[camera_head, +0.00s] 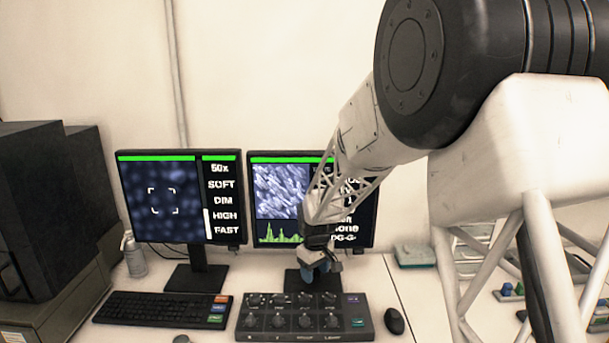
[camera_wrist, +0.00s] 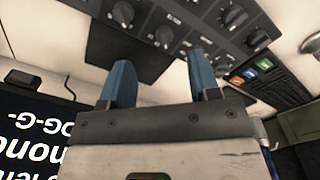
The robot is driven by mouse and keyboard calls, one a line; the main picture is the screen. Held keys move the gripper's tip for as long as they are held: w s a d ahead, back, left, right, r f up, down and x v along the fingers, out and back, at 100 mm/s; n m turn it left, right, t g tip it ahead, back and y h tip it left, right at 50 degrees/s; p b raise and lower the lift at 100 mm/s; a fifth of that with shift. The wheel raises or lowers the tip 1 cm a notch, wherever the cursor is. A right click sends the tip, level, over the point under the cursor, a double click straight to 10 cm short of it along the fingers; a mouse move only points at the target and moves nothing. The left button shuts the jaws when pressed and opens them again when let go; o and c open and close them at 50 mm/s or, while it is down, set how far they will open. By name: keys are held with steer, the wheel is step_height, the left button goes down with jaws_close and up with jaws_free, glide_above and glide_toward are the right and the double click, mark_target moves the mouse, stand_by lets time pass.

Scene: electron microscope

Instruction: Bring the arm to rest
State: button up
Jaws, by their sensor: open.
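My gripper (camera_head: 322,271) hangs in front of the right monitor, just above the back edge of the knob panel. In the wrist view its two blue fingers (camera_wrist: 158,85) stand apart with nothing between them. The black knob panel (camera_head: 304,317) lies on the desk below my gripper, and it also shows in the wrist view (camera_wrist: 190,22). I cannot tell exactly how high the fingertips are above the desk. My arm reaches down from the upper right and hides part of the right monitor (camera_head: 275,190).
The left monitor (camera_head: 162,197) stands behind the keyboard (camera_head: 160,309). A mouse (camera_head: 395,321) lies right of the panel. A spray bottle (camera_head: 134,255) stands beside the dark cabinet (camera_head: 45,205) at left. A small greenish box (camera_head: 414,256) and a tray of small parts are at right.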

steer(key=s+d+r+m, duration=0.2)
steer(key=s+d+r, duration=0.1)
steer(key=s+r, duration=0.3)
steer(key=s+d+r+m+t, duration=0.1)
steer(key=s+d+r, duration=0.35)
steer(key=s, duration=0.35)
steer(key=s+d+r+m, duration=0.2)
steer(key=s+d+r, duration=0.1)
steer(key=s+r, duration=0.35)
steer(key=s+d+m, duration=0.1)
steer(key=s+d, duration=0.1)
steer(key=s, duration=0.9)
steer(key=s+d+r+m+t, duration=0.1)
steer(key=s+d+m, duration=0.1)
steer(key=s, duration=0.8)
steer(key=shift+s+d+r+m, duration=0.15)
steer(key=shift+s+d+m, duration=0.2)
steer(key=shift+d, duration=0.1)
steer(key=shift+o, duration=0.3)
steer(key=shift+w, duration=0.15)
